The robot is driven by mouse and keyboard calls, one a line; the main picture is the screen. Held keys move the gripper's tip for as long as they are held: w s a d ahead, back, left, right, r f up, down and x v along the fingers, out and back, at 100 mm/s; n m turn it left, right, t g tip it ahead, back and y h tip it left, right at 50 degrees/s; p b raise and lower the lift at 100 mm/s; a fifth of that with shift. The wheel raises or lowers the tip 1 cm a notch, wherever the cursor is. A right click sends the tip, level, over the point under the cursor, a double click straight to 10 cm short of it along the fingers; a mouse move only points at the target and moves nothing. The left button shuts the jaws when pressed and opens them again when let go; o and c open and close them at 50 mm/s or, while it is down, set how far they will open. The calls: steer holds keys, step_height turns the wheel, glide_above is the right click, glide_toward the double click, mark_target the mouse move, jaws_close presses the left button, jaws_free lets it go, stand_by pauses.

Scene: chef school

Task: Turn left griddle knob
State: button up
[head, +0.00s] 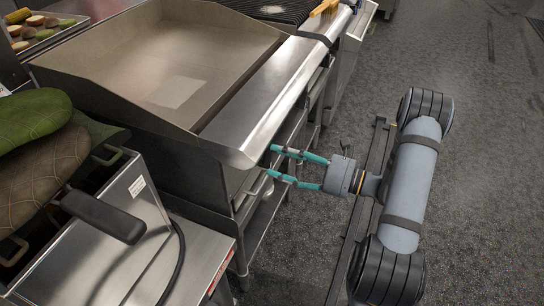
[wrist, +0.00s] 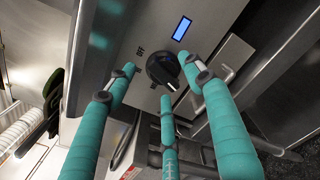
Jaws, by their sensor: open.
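The griddle (head: 175,62) has a flat metal plate with raised side walls and stands at the upper left of the head view. Its front panel faces my gripper. In the wrist view a round black knob (wrist: 163,68) sits on the steel panel (wrist: 140,40), with "OFF" printed to its left. My gripper (head: 272,162) has teal fingers. It is open and empty, with its fingertips (wrist: 160,80) spread around the knob in the picture. I cannot tell whether any finger touches it. In the head view the knob is hidden under the griddle's front ledge.
A small lit blue display (wrist: 181,29) is above the knob. A fryer-like unit (head: 120,205) with green and brown mitts (head: 40,150) stands left of the griddle. A dark grill (head: 275,8) is at the back. Open floor (head: 480,150) lies to the right.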

mark_target(264, 157)
steer(key=shift+x, duration=1.45)
steer(key=shift+c, duration=0.8)
steer(key=shift+w+d+r, duration=0.1)
steer(key=shift+w+r, duration=0.05)
steer(key=c, duration=0.9)
